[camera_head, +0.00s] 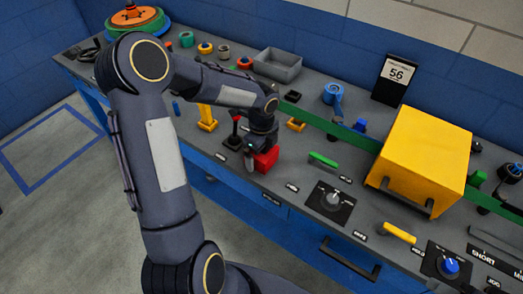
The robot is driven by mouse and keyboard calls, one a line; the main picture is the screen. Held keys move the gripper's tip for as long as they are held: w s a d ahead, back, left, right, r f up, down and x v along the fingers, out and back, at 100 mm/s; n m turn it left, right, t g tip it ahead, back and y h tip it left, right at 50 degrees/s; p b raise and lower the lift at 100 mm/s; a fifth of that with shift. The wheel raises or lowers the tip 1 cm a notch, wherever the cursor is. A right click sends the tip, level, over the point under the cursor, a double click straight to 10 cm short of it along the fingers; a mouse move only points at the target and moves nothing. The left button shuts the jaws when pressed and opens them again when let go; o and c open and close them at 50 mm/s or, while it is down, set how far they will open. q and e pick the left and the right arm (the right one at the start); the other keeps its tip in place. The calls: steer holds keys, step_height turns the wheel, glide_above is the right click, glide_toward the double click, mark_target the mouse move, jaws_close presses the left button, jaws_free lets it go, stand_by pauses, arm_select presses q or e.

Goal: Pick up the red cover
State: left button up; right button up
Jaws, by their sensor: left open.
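The red cover (266,160) is a small red block-like piece on the grey bench top, in the middle of the head view. My left gripper (252,157) is right at it, pointing down at its left side. The gripper is open. The gripper partly hides the cover's upper left, and I cannot tell whether the fingers touch it. My right gripper is not in view.
A yellow box with a handle (426,155) stands to the right. A green lever (323,160), a dial plate (330,203) and a yellow handle (399,233) are nearby. A yellow post (207,118) and a grey bin (277,66) are behind.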

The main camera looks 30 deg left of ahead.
arm_select(q)
steer(key=shift+f, duration=0.4)
steer(key=shift+c, duration=0.5)
steer(key=c, duration=1)
